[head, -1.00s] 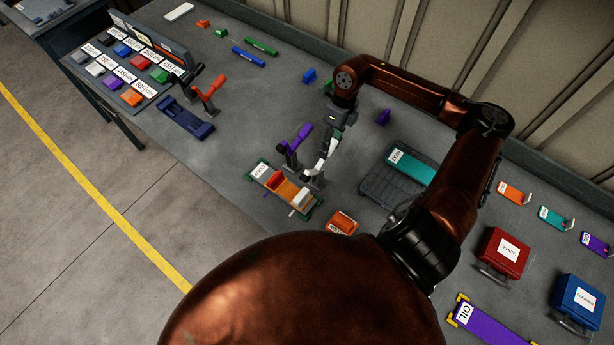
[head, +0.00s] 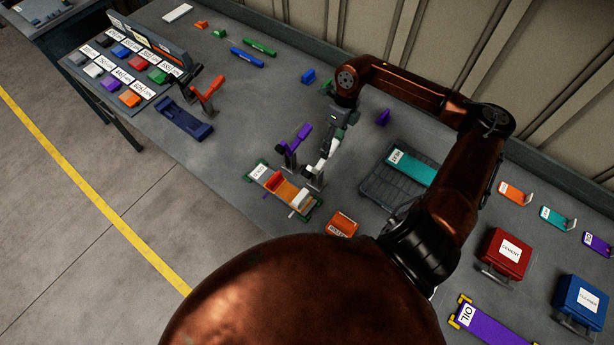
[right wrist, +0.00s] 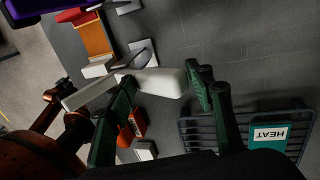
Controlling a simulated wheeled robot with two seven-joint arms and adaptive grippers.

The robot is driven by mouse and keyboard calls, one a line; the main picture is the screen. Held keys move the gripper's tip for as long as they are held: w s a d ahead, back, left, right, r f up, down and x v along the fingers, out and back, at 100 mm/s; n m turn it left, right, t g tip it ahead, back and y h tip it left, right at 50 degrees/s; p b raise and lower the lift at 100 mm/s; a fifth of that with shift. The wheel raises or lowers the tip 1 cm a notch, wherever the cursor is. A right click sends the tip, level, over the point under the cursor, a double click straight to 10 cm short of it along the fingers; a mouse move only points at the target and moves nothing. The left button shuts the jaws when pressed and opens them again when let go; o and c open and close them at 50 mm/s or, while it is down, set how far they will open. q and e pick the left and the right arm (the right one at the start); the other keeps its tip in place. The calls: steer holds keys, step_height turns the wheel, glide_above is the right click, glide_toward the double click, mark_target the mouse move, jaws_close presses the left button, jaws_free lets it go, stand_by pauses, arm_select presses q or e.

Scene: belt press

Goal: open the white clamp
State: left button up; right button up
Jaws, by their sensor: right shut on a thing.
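The white clamp (head: 328,150) stands at the right rear of a small green-edged fixture (head: 257,171) on the table. Its white handle points up towards my right gripper (head: 336,137), which is shut on it. In the right wrist view the white handle (right wrist: 160,81) lies between the green fingers of my right gripper (right wrist: 160,86). Whether the clamp's arm presses on the belt is hard to tell. My left gripper is out of view.
A purple-handled clamp (head: 304,133) stands close left of the white one. An orange block (head: 341,224) lies in front, and a dark wire tray (head: 375,188) with a teal piece (head: 412,167) sits to the right. A red-handled clamp (head: 212,90) is further left.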

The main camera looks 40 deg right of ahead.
steer(key=shift+p+v, duration=1.6)
steer(key=shift+v, duration=1.9)
steer(key=shift+s, duration=0.1)
